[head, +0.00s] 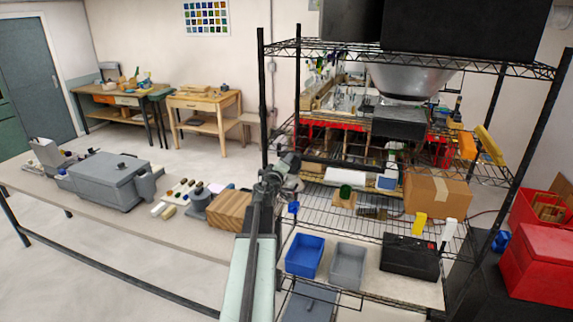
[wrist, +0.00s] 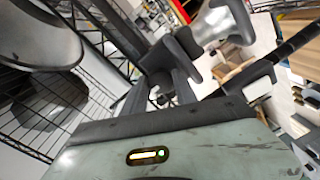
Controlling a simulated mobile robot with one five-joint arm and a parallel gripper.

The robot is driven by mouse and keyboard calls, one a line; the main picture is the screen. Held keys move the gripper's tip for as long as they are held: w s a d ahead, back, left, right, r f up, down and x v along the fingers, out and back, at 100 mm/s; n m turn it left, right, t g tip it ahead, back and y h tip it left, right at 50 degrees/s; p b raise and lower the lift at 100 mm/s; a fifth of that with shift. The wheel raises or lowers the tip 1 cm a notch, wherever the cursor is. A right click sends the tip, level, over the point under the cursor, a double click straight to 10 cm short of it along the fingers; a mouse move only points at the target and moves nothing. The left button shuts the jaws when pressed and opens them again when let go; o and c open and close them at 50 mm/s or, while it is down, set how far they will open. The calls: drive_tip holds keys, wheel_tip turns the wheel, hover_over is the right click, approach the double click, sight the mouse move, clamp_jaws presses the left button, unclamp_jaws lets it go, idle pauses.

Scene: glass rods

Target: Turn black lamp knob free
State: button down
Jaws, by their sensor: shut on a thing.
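My gripper (head: 284,166) is at the left front post of the wire shelving, at about the height of the middle shelf. It is small and dark there, and its fingers blend with dark parts behind them. In the wrist view, dark jaw parts (wrist: 165,72) rise beyond the grey-green housing, close to a light grey cylinder (wrist: 209,27) with dark ends. The gripper is shut on a small part; the black lamp knob is not clearly distinguishable from the dark fingers. A large grey metal shade (head: 405,82) hangs under the top shelf; a grey shade also shows in the wrist view (wrist: 38,38).
The wire shelving's black post (head: 264,100) stands close to my arm. A cardboard box (head: 436,193), a blue bin (head: 305,255), a grey bin (head: 347,262) and a black case (head: 409,258) sit on its shelves. A long bench (head: 85,218) with a grey box lies to the left.

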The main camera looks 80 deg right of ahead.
drive_tip(key=c, duration=1)
unclamp_jaws()
drive_tip(key=shift+a, duration=0.1)
drive_tip(key=w+a, duration=0.1)
drive_tip(key=a, duration=0.6)
drive_tip(key=shift+a+r, duration=0.2)
drive_tip(key=shift+a, duration=0.15)
drive_tip(key=shift+w, duration=0.1)
drive_tip(key=shift+w, duration=0.1)
